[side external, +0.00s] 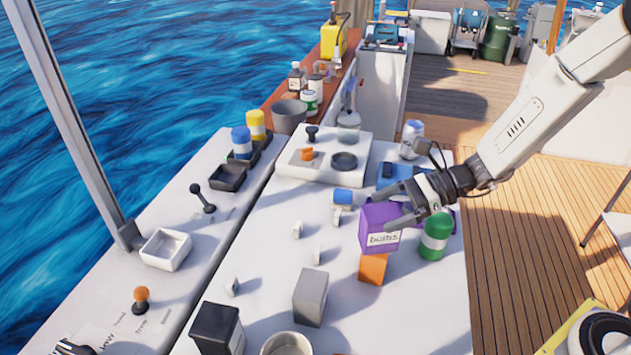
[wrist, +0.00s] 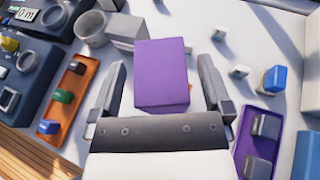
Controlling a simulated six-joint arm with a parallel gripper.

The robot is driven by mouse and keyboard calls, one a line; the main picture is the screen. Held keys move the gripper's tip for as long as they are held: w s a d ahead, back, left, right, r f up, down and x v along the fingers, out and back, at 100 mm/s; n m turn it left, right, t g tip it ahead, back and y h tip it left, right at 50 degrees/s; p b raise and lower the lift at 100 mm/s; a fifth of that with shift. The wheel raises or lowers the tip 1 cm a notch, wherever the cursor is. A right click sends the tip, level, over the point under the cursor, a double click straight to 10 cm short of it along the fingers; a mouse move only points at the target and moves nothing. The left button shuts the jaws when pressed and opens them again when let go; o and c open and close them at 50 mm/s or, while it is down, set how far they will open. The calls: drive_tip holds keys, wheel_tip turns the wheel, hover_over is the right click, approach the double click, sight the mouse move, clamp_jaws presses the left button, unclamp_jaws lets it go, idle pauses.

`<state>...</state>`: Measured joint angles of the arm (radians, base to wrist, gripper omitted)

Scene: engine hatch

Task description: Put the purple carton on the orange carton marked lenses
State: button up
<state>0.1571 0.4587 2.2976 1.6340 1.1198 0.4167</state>
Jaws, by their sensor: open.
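The purple carton (side external: 378,226) has a white label with dark writing and appears to sit on top of the orange carton (side external: 373,269) on the white worktop. Most of the orange carton's top is hidden, and I cannot read any marking on it. In the wrist view the purple carton (wrist: 162,75) shows its plain top, with an orange sliver at its right edge. My gripper (side external: 388,208) is open, with one finger on each side of the purple carton. In the wrist view a gap shows between the carton and each finger.
A green and white can (side external: 435,237) stands close on the right. A grey box (side external: 310,298) and a dark box (side external: 217,328) stand toward the front. An orange tray (wrist: 70,100) and a purple tray (wrist: 262,145) flank the gripper.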

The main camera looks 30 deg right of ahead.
drive_tip(key=v, duration=1)
drive_tip(key=shift+d, duration=0.3)
drive_tip(key=shift+s, duration=0.1)
drive_tip(key=s+f+n+g+h, duration=0.1)
drive_tip(key=s+f+n+h, duration=0.2)
drive_tip(key=n+h, duration=0.3)
drive_tip(key=s+f+n+g+h, duration=0.1)
drive_tip(key=s+f+n+h, duration=0.2)
drive_tip(key=n, duration=1.3)
drive_tip(key=d+h, duration=0.1)
drive_tip(key=h, duration=0.2)
drive_tip(key=shift+g, duration=0.3)
